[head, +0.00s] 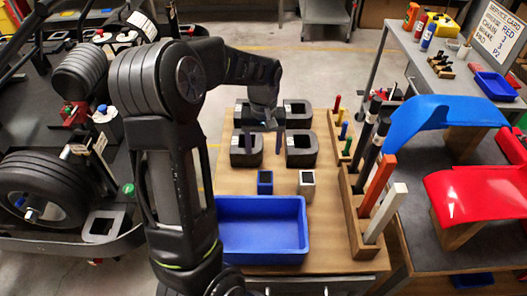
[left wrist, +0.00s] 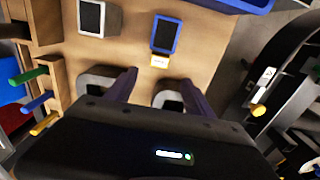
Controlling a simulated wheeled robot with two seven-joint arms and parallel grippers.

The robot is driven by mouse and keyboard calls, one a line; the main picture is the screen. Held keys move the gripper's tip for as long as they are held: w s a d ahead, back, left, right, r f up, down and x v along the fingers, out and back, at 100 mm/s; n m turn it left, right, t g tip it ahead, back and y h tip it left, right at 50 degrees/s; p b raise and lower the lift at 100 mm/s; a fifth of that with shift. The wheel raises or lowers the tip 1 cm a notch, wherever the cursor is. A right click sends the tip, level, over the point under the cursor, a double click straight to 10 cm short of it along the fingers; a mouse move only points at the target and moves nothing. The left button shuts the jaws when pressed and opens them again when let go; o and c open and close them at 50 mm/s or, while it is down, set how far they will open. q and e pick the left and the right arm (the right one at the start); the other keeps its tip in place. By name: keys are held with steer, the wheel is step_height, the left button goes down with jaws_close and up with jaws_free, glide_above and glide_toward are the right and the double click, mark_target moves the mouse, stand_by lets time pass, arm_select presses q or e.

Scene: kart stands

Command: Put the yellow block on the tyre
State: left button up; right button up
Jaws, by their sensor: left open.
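A small yellow block (left wrist: 159,62) lies on the wooden table, right beside the blue-rimmed box, in the left wrist view. I cannot make it out in the head view, where the box seems to hide it. My left gripper (head: 265,143) is open and empty above the table, pointing down. Its two fingers also show in the left wrist view (left wrist: 155,85), with the block between and beyond them. A large black tyre (head: 45,190) is on the kart at the left. My right gripper is not in view.
The blue-rimmed box (head: 265,181) and a grey box (head: 307,184) stand behind a blue tray (head: 262,230). Several black hollow blocks (head: 301,150) surround the gripper. A wooden rack (head: 355,215) with upright bars edges the table's right side.

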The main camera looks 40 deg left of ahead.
arm_select(q)
steer(key=shift+r, duration=0.25)
stand_by(0.4)
steer(key=shift+o, duration=0.5)
step_height(320, 180, down, 4)
steer(key=shift+s+f+b, duration=0.1)
steer(key=shift+s+b, duration=0.05)
steer(key=shift+b, duration=0.55)
steer(key=shift+f, duration=0.3)
steer(key=shift+r, duration=0.1)
step_height(320, 180, down, 2)
steer(key=shift+f+b, duration=0.15)
steer(key=shift+b, duration=0.65)
steer(key=shift+f, duration=0.1)
